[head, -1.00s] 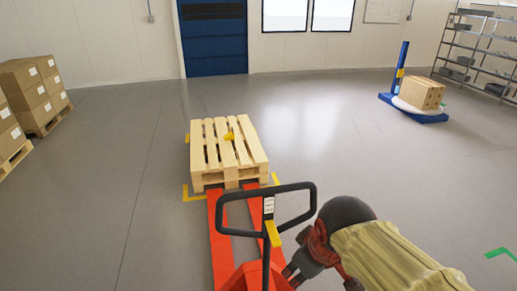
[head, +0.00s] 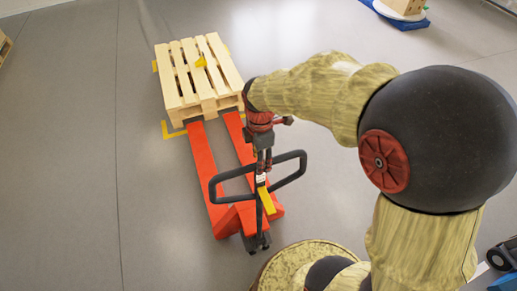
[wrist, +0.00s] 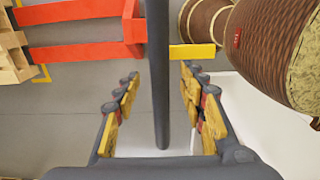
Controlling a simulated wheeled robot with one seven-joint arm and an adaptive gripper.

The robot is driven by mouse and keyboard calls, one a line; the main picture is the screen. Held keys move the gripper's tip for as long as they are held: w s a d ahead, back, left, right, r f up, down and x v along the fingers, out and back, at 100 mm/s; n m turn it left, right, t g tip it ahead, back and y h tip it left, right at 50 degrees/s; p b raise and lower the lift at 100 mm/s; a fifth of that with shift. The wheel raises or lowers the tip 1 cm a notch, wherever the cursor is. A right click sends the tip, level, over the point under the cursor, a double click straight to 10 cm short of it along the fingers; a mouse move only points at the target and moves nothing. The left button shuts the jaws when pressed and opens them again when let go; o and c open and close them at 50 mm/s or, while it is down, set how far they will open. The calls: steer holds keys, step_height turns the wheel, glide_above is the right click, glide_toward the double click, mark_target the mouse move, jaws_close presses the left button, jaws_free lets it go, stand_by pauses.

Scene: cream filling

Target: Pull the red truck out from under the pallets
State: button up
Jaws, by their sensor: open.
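The red pallet truck (head: 215,190) stands on the floor with its forks reaching to the wooden pallets (head: 198,78) and their far ends hidden under them. My gripper (head: 264,163) is above the handle, pointing down. In the wrist view my gripper (wrist: 155,105) is open, with yellow-padded fingers on both sides of a dark handle bar (wrist: 158,80). The red forks (wrist: 75,30) and pallet edge (wrist: 12,50) show at the upper left.
Yellow floor marks (head: 172,131) frame the pallets. A blue machine (head: 400,18) with a carton on it stands at the far upper right. Grey floor is clear left of the truck.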

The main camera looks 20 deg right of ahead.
step_height(320, 180, down, 6)
steer(key=shift+r, duration=0.1)
steer(key=shift+c, duration=1)
steer(key=c, duration=0.7)
jaws_close()
stand_by(0.8)
